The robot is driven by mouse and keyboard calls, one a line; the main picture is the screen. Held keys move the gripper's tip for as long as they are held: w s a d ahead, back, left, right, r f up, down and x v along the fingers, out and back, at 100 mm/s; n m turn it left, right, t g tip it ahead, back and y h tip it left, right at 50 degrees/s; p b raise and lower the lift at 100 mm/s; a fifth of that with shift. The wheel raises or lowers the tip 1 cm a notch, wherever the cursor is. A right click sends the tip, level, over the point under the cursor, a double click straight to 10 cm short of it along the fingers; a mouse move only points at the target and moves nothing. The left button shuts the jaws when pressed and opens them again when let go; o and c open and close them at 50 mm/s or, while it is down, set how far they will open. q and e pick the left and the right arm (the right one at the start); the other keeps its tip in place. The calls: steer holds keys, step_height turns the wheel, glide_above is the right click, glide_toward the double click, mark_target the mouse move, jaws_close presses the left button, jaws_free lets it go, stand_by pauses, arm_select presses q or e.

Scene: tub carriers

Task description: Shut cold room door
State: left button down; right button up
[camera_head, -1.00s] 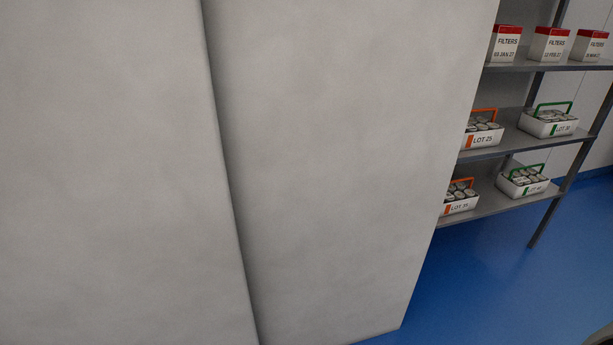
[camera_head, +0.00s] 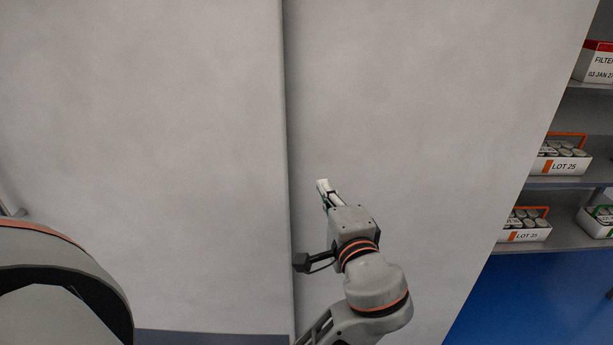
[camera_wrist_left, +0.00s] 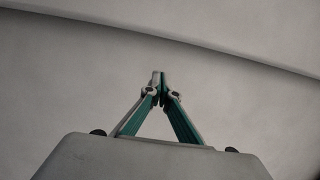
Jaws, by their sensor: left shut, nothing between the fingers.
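Two large pale grey panels fill most of the head view and meet at a vertical edge with a dark shadow line. The left panel (camera_head: 150,130) seems to stand in front of the right panel (camera_head: 420,110); I cannot tell for sure which is the cold room door. My left gripper (camera_head: 322,184) is shut and empty, in front of the right panel, just right of the edge. I cannot tell whether it touches. In the left wrist view its fingertips (camera_wrist_left: 158,76) meet before a plain grey surface (camera_wrist_left: 240,100), with a panel edge crossing above. My right gripper is out of view.
Blue floor (camera_head: 520,300) lies open below. A small grey fitting (camera_head: 10,205) shows at the left edge.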

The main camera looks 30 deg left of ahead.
arm_select(q)
steer(key=w+a+b, duration=0.1)
steer(key=w+a, duration=0.3)
steer(key=a, duration=0.6)
steer(key=shift+w+a+f, duration=0.15)
steer(key=shift+w+a, duration=0.05)
steer(key=shift+w, duration=0.1)
steer(key=shift+a, duration=0.1)
